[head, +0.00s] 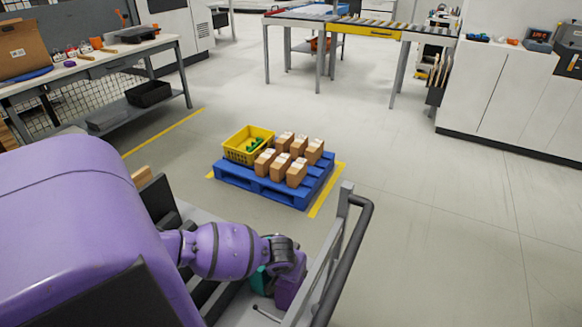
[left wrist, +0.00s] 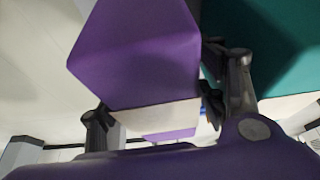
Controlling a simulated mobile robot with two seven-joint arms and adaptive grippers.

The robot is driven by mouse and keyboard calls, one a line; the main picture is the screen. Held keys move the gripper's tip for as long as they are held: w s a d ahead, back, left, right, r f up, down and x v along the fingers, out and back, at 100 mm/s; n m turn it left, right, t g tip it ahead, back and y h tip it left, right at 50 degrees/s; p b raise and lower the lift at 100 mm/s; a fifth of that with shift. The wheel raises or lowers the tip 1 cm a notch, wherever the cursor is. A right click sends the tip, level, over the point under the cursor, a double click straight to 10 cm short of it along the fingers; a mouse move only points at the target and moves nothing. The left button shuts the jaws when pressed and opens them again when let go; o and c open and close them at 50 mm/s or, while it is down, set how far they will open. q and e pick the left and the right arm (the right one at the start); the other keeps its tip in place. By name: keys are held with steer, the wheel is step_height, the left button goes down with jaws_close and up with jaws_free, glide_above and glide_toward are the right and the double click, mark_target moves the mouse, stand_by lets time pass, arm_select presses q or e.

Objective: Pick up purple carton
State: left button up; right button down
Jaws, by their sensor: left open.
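The purple carton (head: 291,287) stands in my cart beside a teal carton (head: 260,281), just below the end of my left arm in the head view. My left gripper (head: 284,258) is over it, and the arm hides part of both cartons. In the left wrist view the purple carton (left wrist: 135,50) is large and lies between the two open fingers of the left gripper (left wrist: 158,106). The right finger is in the narrow space between the purple carton and the teal carton (left wrist: 275,50). I cannot tell whether either finger touches the carton. My right gripper is not in view.
A cart rail (head: 350,250) rises close to the right of the cartons. Beyond it, a blue pallet (head: 265,188) holds several small brown boxes (head: 280,167) and a yellow crate (head: 240,150). A workbench (head: 110,65) is at the left. The floor at the right is clear.

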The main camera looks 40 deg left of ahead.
arm_select(q)
steer(key=shift+f, duration=0.25)
stand_by(0.3)
steer(key=c, duration=1.3)
steer(key=shift+c, duration=1)
steer(key=shift+r, duration=0.1)
